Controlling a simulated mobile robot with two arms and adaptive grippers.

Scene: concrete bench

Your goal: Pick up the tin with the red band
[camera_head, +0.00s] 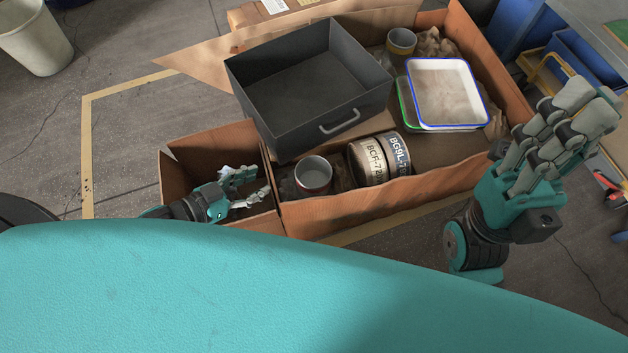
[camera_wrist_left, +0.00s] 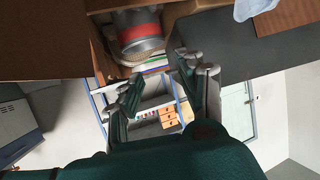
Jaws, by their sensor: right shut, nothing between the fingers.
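The tin with the red band (camera_head: 313,174) is a grey, open-topped cylinder standing at the near left of the large cardboard box. In the left wrist view the tin (camera_wrist_left: 139,30) shows its red band side-on, past the fingertips and toward the top. My left gripper (camera_head: 258,183) is over the small cardboard box just left of the tin, with a gap between them. In the left wrist view its fingers (camera_wrist_left: 158,74) are spread with nothing between them. My right gripper (camera_head: 560,135) is shut and empty, right of the large box.
A dark metal drawer (camera_head: 250,90) lies across the large cardboard box (camera_head: 380,210) behind the tin. A yellow-rimmed tin (camera_head: 401,41) and white tray (camera_head: 445,90) lie farther back. Cardboard walls separate the boxes.

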